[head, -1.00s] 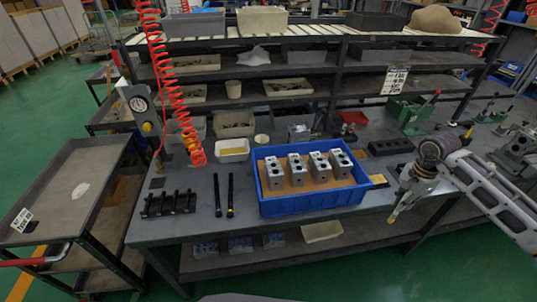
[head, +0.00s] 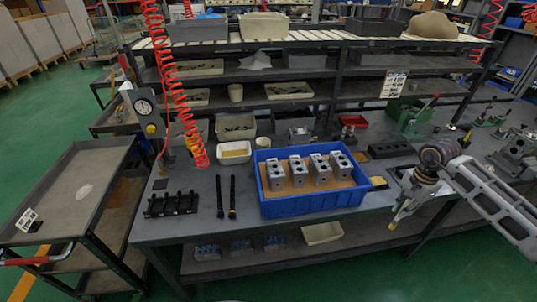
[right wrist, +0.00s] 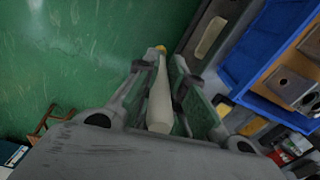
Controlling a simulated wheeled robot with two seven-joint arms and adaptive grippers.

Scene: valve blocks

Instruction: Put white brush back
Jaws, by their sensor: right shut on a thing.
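My right gripper (head: 401,211) is at the right front of the workbench, pointing down past its front edge. In the right wrist view, the gripper (right wrist: 166,72) is shut on a white brush (right wrist: 160,103), a slim pale body with a yellowish end that sticks out beyond the fingers. In the head view, the brush is small and mostly hidden by the fingers. My left gripper is not in view.
A blue crate (head: 312,205) with several metal valve blocks stands left of the gripper. Two dark rods (head: 232,197) and a black rack (head: 171,204) lie farther left. A white tray (head: 234,153) sits behind them. A shelf (head: 360,235) runs under the bench.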

